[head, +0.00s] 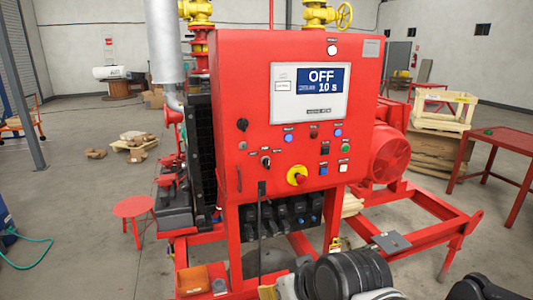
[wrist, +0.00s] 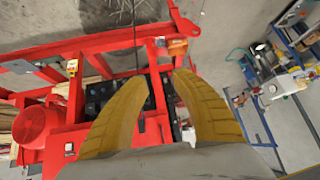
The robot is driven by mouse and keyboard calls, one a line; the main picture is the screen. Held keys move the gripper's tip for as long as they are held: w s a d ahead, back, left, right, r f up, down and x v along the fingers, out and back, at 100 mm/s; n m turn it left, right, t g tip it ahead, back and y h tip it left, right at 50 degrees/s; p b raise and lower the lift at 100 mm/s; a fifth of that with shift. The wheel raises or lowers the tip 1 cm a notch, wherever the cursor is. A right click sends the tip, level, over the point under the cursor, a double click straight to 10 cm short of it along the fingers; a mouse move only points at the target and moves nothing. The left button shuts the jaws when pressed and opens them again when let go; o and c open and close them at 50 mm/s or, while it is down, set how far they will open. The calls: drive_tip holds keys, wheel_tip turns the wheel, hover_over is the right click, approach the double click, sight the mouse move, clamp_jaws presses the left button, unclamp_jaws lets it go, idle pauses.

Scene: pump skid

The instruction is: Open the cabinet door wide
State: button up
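The red control cabinet (head: 305,110) stands in the middle of the head view. Its front door (head: 225,95) looks shut, with a screen (head: 309,92) reading "OFF 10 s". The head view does not clearly show the fingers.
Black cable fittings (head: 285,213) hang below the cabinet. Red skid rails (head: 420,232) extend at the right. A red stool (head: 133,207) stands at the left, and an orange box (head: 192,279) lies low in front. A red table (head: 505,145) is at far right. The left floor is partly clear.

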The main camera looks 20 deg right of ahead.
drive_tip(key=w+a+r+n+t+y, duration=0.2)
drive_tip(key=w+a+r+y, duration=0.15)
drive_tip(key=w, duration=0.55)
drive_tip(key=m+t+h, duration=0.1)
drive_tip(key=t+h, duration=0.1)
drive_tip(key=t, duration=0.6)
approach(240, 181)
drive_tip(key=w, duration=0.3)
drive_tip(key=w+a+b, duration=0.1)
drive_tip(key=w, duration=0.3)
drive_tip(key=w+b, duration=0.1)
drive_tip(key=w, duration=0.2)
drive_tip(key=shift+w+a+r, duration=0.1)
drive_tip(key=shift+w+a, duration=0.1)
drive_tip(key=shift+a, duration=0.15)
clamp_jaws()
